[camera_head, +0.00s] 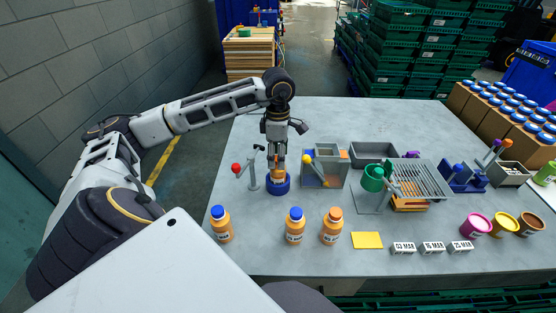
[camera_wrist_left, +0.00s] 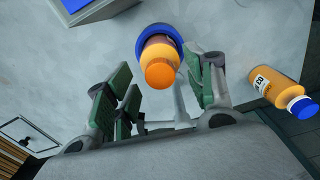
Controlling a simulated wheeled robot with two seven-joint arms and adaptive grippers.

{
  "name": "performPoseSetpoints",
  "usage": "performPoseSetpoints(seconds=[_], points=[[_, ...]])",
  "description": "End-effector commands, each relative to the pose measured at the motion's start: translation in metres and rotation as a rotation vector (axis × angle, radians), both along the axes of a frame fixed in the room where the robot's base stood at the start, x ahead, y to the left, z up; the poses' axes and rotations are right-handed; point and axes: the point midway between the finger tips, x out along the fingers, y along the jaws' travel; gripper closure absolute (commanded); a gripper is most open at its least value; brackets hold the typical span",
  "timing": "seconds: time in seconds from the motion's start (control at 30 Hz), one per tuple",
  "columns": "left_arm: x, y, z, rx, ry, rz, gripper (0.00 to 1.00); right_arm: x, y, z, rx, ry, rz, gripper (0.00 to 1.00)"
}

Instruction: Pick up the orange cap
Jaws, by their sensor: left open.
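The orange cap (camera_wrist_left: 160,73) tops an orange bottle that stands in a round blue holder (camera_wrist_left: 170,33). In the head view the blue holder (camera_head: 278,185) stands on the grey table, and the gripper largely hides the bottle. My left gripper (camera_head: 278,158) points down above it, and in the wrist view its green-padded fingers (camera_wrist_left: 162,85) are spread to either side of the cap. I cannot tell whether they touch it. Another orange-capped bottle (camera_head: 332,228) stands at the front of the table. My right gripper is not in view.
Blue-capped bottles (camera_head: 221,225) (camera_head: 295,227) stand in front of the holder. A small stand with a red ball (camera_head: 237,169) is close on the left, and a grey box fixture (camera_head: 326,166) is close on the right. A yellow card (camera_head: 367,240) lies in front.

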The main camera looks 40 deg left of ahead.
Motion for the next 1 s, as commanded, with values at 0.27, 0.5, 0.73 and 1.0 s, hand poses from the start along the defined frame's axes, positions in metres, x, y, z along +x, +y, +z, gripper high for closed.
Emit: performPoseSetpoints(seconds=[0.27, 0.5, 0.73, 1.0], points=[[0.0, 0.0, 0.0, 0.0, 0.0, 0.0, 0.46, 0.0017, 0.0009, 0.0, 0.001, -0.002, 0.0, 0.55], [0.0001, -0.0001, 0.0001, 0.0, 0.0, 0.0, 0.6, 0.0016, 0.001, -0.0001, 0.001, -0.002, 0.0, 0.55], [0.0001, -0.0001, 0.0001, 0.0, 0.0, 0.0, 0.8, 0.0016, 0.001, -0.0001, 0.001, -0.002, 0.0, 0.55], [0.0001, 0.0, 0.0002, 0.0, 0.0, 0.0, 0.81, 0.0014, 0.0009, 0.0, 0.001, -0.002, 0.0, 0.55]])
